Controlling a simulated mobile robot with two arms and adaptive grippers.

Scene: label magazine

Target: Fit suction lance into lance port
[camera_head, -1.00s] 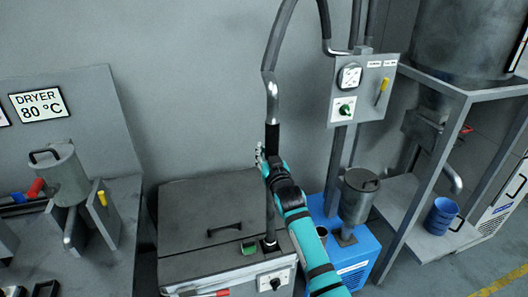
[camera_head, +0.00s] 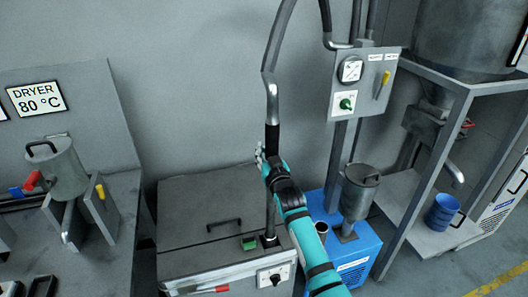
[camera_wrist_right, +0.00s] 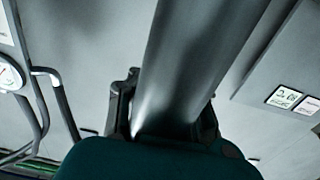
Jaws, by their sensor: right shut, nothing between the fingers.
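The suction lance (camera_head: 272,104) is a grey metal tube with a bent top, joined to a dark hose, and a black sleeve below the bend. It stands upright, and its thin lower tube runs down to the dark collar of the lance port (camera_head: 269,240) on the grey box's lid; the collar hides the tip. My right gripper (camera_head: 262,158) is at the lower end of the black sleeve, shut with nothing held. In the right wrist view the lance (camera_wrist_right: 195,65) rises close in front of the gripper (camera_wrist_right: 165,115); contact is unclear. My left gripper is out of view.
The grey box (camera_head: 190,210) has a lid handle and a green block (camera_head: 249,243) beside the port. Right of it are a blue unit (camera_head: 355,250), a metal canister (camera_head: 360,190) and a control panel (camera_head: 364,85). A dryer station (camera_head: 90,170) stands at left.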

